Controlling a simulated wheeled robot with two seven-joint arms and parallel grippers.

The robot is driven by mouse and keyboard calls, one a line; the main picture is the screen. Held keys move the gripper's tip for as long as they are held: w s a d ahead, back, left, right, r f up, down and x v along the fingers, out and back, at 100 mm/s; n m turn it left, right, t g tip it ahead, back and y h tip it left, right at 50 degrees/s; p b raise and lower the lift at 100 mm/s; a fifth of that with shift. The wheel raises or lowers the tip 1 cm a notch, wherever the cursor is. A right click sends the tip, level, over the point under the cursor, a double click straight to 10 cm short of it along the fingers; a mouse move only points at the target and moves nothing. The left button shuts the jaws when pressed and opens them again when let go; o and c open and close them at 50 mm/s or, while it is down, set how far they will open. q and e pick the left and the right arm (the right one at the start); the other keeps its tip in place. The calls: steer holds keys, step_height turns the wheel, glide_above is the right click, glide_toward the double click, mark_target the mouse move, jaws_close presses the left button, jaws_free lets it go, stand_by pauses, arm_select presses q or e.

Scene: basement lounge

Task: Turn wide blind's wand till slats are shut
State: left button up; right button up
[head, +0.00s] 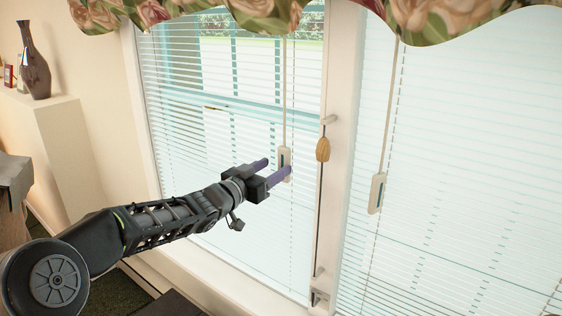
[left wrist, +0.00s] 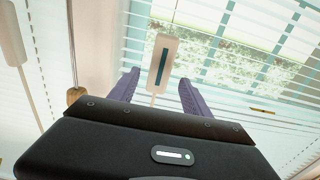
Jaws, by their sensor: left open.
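Two white slatted blinds hang side by side. The left blind (head: 215,150) has open slats, with greenery and a blue-green frame showing through. Its wand has a pale handle with a dark stripe (head: 284,158); the handle also shows in the left wrist view (left wrist: 161,64). My left gripper (head: 278,166) is open at this handle. In the left wrist view the handle appears between the two purple fingers, near their tips; contact is not clear. The right blind (head: 460,170) looks paler and runs out of frame. Its wand handle (head: 377,193) hangs free. My right gripper is not in view.
A cord with a wooden tassel (head: 323,149) hangs by the post between the blinds, close right of my gripper. A floral valance (head: 270,14) crosses the top. A dark vase (head: 34,65) stands on a ledge at far left.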

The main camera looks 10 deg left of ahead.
mark_target(282, 162)
arm_select(q)
steer(key=p+x, duration=0.1)
steer(key=x, duration=0.3)
jaws_close()
stand_by(0.6)
